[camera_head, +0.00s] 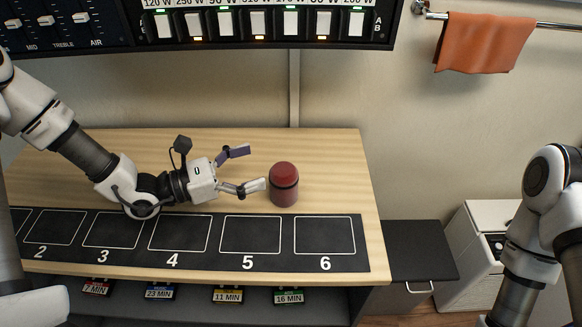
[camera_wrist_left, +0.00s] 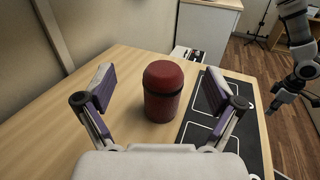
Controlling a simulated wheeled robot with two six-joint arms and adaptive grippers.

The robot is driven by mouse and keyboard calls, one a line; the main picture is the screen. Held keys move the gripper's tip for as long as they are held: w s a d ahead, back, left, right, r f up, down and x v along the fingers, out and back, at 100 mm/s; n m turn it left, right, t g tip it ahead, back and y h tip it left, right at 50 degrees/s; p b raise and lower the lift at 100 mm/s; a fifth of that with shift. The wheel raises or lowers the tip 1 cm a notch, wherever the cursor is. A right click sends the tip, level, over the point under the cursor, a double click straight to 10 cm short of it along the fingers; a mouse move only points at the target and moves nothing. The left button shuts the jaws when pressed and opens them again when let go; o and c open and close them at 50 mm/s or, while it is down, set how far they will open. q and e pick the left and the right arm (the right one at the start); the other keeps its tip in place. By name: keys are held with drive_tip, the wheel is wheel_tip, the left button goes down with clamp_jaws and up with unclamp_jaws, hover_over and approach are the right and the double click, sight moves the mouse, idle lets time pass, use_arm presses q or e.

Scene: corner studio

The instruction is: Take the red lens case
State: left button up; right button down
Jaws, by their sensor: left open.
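The red lens case (camera_head: 284,184) is a dark red cylinder with a domed top and a black band. It stands upright on the wooden table, just behind the black mat between slots 5 and 6. My left gripper (camera_head: 251,169) is open and low over the table, to the left of the case and pointing at it. In the left wrist view the case (camera_wrist_left: 162,92) stands ahead between the two spread fingers (camera_wrist_left: 158,92), with space on both sides. The fingers do not appear to touch it.
The black mat (camera_head: 208,261) with numbered slots runs along the table's front; the visible slots are empty. The wooden table (camera_head: 335,165) is clear around the case. Its right edge is near, beside a dark cabinet top (camera_head: 422,245). An orange towel (camera_head: 484,43) hangs on a rail.

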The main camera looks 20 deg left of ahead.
sight(286, 182)
use_arm(q)
drive_tip(key=f, duration=0.2)
drive_tip(key=s+f, duration=0.1)
drive_tip(key=f, duration=0.1)
drive_tip(key=shift+s+b, duration=0.15)
drive_tip(key=shift+b, duration=0.2)
drive_tip(key=f, duration=0.3)
drive_tip(key=shift+w+d+f, duration=0.2)
drive_tip(key=shift+w, duration=0.2)
drive_tip(key=x, duration=0.7)
drive_tip(key=shift+d+r, duration=0.1)
drive_tip(key=shift+r, duration=0.05)
drive_tip(key=c, duration=1.5)
